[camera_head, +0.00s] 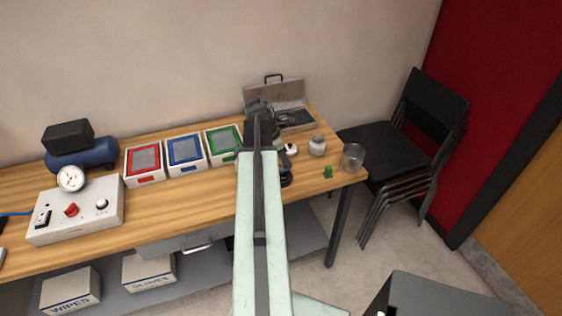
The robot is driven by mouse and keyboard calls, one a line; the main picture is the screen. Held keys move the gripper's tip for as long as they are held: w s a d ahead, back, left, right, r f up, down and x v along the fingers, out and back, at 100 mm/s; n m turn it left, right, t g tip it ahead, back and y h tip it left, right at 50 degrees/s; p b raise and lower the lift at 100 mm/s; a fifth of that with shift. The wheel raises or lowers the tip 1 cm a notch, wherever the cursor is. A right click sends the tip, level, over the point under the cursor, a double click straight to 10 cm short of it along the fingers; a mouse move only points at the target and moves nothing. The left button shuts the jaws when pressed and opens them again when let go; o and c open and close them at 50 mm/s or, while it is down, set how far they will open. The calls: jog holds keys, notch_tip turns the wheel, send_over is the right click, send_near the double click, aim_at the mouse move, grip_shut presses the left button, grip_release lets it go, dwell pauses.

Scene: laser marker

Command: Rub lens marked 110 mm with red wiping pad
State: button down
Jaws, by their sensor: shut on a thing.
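My pale arm reaches up the middle of the view over the wooden table. My dark gripper (283,119) is at its far end, in front of the open case (258,95). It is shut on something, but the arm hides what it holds. A black round piece, perhaps a lens (286,180), lies just right of my arm and is partly covered. A small white and black piece (291,149) is farther back. No 110 mm marking is readable. I cannot pick out a red wiping pad; a red-framed box (130,165) stands at left.
Blue-framed (172,158) and green-framed (210,148) boxes stand beside the red one. A jar (317,146), a glass beaker (352,159) and a small green object (328,172) are near the right table edge. A control box (85,218) and stacked chairs (405,150) flank the area.

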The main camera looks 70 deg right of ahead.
jog(key=r+p, duration=0.6)
jog(key=shift+w+d, duration=0.1)
jog(key=shift+d, duration=0.15)
notch_tip(320, 180, up, 3)
jog(key=p, duration=0.3)
jog(key=shift+d, duration=0.1)
jog(key=shift+f, duration=0.1)
